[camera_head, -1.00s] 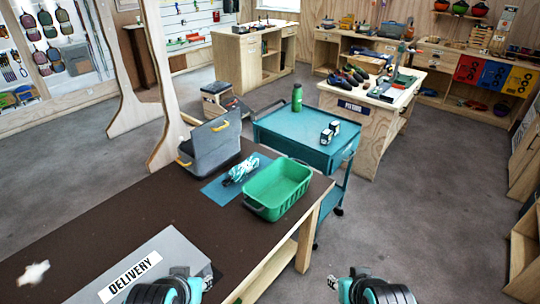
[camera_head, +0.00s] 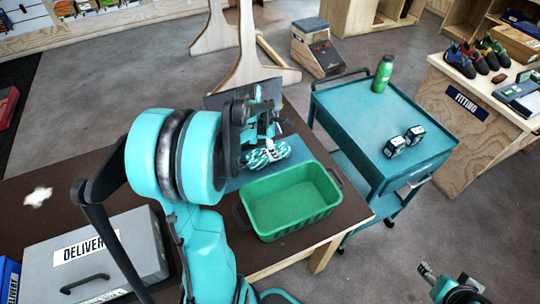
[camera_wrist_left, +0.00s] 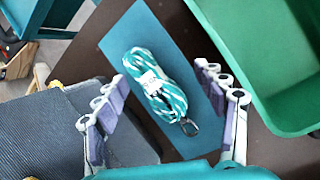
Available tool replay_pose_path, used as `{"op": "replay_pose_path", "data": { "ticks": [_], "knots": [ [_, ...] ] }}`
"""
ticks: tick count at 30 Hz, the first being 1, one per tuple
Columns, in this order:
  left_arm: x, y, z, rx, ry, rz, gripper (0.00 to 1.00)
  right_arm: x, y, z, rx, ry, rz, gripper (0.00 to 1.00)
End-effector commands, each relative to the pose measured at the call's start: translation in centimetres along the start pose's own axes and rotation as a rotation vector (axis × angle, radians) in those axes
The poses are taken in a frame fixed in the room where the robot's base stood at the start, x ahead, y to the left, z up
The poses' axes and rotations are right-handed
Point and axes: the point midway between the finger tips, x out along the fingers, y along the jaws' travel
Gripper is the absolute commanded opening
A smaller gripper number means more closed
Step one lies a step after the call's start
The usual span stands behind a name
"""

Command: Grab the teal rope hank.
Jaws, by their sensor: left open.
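The teal and white rope hank (camera_head: 266,154) lies on a blue mat (camera_head: 240,181) on the dark table. In the left wrist view the hank (camera_wrist_left: 157,84) has a white band around its middle and a metal carabiner at its lower end. My left gripper (camera_head: 262,128) is over the hank in the head view. In the wrist view its two fingers (camera_wrist_left: 168,112) are spread wide, with the hank between and beyond them, not held. My right gripper (camera_head: 432,275) is at the lower right, off the table; its fingers are too small to read.
A green bin (camera_head: 290,203) stands right of the mat. A grey delivery box (camera_head: 95,255) is at the left. A teal cart (camera_head: 370,120) stands beyond the table.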

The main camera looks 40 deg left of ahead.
Motion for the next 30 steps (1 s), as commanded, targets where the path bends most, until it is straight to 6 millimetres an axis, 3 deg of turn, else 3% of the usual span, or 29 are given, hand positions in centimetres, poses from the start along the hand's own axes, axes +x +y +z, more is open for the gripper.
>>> {"op": "replay_pose_path", "data": {
  "ticks": [3,9,20,27,30],
  "knots": [
    [2.4,2.1,-3.6,-0.270,-0.017,-0.027,0.71,0.0,0.0,0.0,0.000,0.000,0.000,0.59],
    [4.5,3.2,-6.3,-0.489,-0.032,-0.052,0.71,0.1,0.0,0.1,0.000,0.000,0.000,0.59],
    [8.3,3.0,-6.6,-0.508,-0.032,-0.055,0.71,1.4,0.0,1.0,0.000,0.000,0.000,0.59],
    [11.9,2.9,-6.9,-0.505,-0.032,-0.055,0.71,2.7,0.0,1.9,0.000,0.000,0.000,0.59],
    [12.3,2.9,-6.9,-0.505,-0.032,-0.055,0.71,2.8,0.0,2.0,0.000,0.000,0.000,0.59]
  ]
}}
